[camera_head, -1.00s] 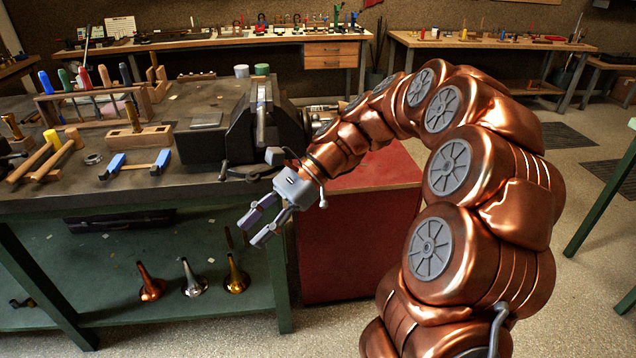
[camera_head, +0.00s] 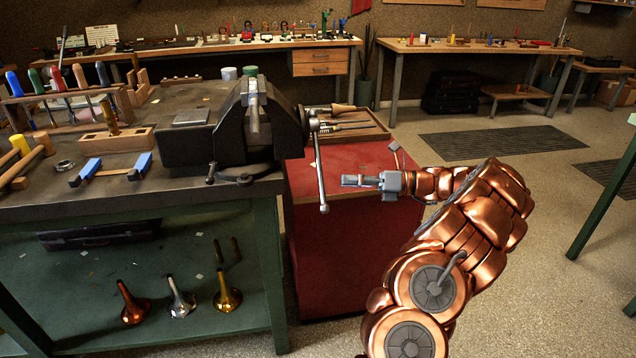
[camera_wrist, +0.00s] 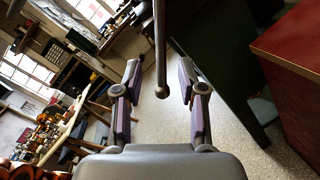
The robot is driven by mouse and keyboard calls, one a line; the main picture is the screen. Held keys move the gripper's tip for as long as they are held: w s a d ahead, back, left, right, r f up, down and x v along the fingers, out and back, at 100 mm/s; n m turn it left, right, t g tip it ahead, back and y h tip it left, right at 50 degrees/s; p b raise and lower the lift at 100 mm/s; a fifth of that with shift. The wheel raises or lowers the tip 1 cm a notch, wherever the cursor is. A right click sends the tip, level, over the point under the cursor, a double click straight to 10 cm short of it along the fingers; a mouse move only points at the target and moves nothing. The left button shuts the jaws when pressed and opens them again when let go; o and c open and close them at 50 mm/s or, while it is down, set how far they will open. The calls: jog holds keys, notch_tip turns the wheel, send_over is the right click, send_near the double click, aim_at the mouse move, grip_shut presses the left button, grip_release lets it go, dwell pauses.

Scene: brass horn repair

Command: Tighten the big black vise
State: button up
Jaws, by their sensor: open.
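The big black vise (camera_head: 230,130) is mounted at the right corner of the dark workbench in the head view. Its long metal handle bar (camera_head: 319,170) hangs almost upright at the right end of the screw. My gripper (camera_head: 345,181) is to the right of the bar, pointing left toward it, a short way off in the picture. In the wrist view my gripper (camera_wrist: 160,90) is open, with its two fingers apart. The handle bar (camera_wrist: 160,45) comes down from the top between the fingers there, its ball end near fingertip level. I cannot tell that either finger touches it.
A red cabinet (camera_head: 350,235) stands below and behind my gripper, with a wooden tray (camera_head: 347,126) of tools on top. The workbench (camera_head: 120,200) holds tools at left and has several horn bells (camera_head: 181,300) on its lower shelf. Open floor lies to the right.

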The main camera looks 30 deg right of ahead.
aim_at(321, 180)
jog(key=shift+x, duration=3.75)
grip_shut()
